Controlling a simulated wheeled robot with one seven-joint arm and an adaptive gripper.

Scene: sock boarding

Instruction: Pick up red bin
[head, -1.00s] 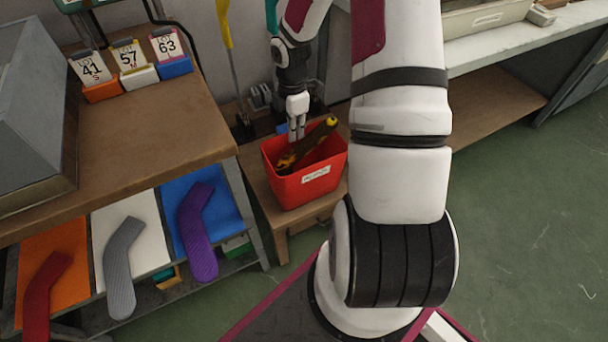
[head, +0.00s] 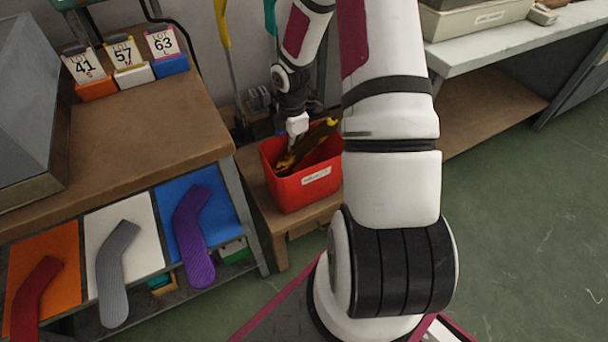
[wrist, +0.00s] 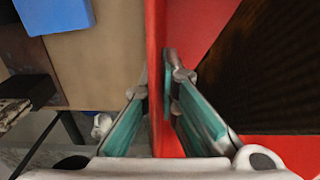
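The red bin (head: 282,190) stands upright on a low wooden stand, with a white label on its front. A yellow-and-dark tool (head: 320,136) leans inside it. My gripper (wrist: 158,88) points down at the bin's left-rear side in the head view, its fingers largely hidden there. In the wrist view the bin's red wall (wrist: 156,40) runs between the two teal-padded fingers, one outside and one inside the bin. The fingertips are very near the wall. I cannot tell whether both press on it.
A wooden bench (head: 150,125) with numbered lot cards stands at left, above orange, white and blue boards holding socks. A grey-topped table (head: 510,40) is at right. Tool handles stand against the wall behind the bin. Green floor is free at right.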

